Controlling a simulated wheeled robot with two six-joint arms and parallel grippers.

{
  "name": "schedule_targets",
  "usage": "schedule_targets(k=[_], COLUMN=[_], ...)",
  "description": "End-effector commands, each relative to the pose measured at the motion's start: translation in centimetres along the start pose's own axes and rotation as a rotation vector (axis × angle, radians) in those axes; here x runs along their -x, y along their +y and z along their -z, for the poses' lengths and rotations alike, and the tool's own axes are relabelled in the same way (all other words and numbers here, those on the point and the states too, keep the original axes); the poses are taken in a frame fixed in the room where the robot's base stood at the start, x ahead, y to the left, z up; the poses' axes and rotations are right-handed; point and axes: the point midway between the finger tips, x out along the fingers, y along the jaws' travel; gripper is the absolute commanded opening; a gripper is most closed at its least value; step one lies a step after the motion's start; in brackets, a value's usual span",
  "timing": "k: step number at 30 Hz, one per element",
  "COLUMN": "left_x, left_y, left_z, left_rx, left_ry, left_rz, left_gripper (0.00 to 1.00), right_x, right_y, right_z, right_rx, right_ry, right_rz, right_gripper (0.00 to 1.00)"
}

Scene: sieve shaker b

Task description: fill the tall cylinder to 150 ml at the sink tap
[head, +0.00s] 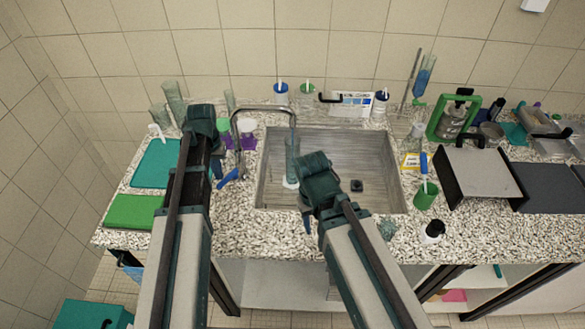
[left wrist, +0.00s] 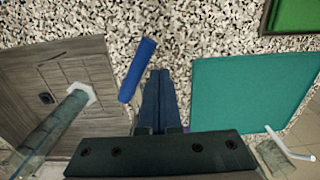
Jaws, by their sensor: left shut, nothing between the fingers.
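The tall cylinder (head: 292,156), clear with a pale base, stands in the sink (head: 262,186) under the spout of the tap (head: 262,107). The left wrist view shows it too (left wrist: 55,125), with its white six-sided foot. Its water level cannot be read. The tap's blue lever (head: 228,178) lies left of the sink and also shows in the left wrist view (left wrist: 137,70). My left gripper (head: 217,168) is shut and empty, close beside the lever; contact cannot be told. My right gripper (head: 307,222) is at the sink's front edge, right of the cylinder; its jaws are unclear.
A teal mat (head: 156,163) and a green mat (head: 132,211) lie on the left of the speckled counter. Glassware (head: 174,98) stands behind them. Bottles and a green rack (head: 453,118) stand right of the sink. The sink's right half is mostly clear.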

Motion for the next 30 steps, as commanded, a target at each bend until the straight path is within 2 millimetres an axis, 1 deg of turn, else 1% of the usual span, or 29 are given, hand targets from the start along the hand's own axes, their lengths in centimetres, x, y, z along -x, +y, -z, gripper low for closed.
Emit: schedule_targets(k=[10, 20, 30], left_x=[0.0, 0.0, 0.0], left_y=[0.9, 1.0, 1.9], left_z=[-0.6, -0.6, -1.1], left_rx=[0.0, 0.0, 0.0], left_ry=[0.0, 0.0, 0.0], left_rz=[0.0, 0.0, -0.001], left_gripper=[0.0, 0.0, 0.0], right_x=[0.0, 0.0, 0.0], right_y=[0.0, 0.0, 0.0], right_z=[0.0, 0.0, 0.0], right_rx=[0.0, 0.0, 0.0], right_ry=[0.0, 0.0, 0.0], right_rz=[0.0, 0.0, 0.0], right_gripper=[0.5, 0.5, 0.5])
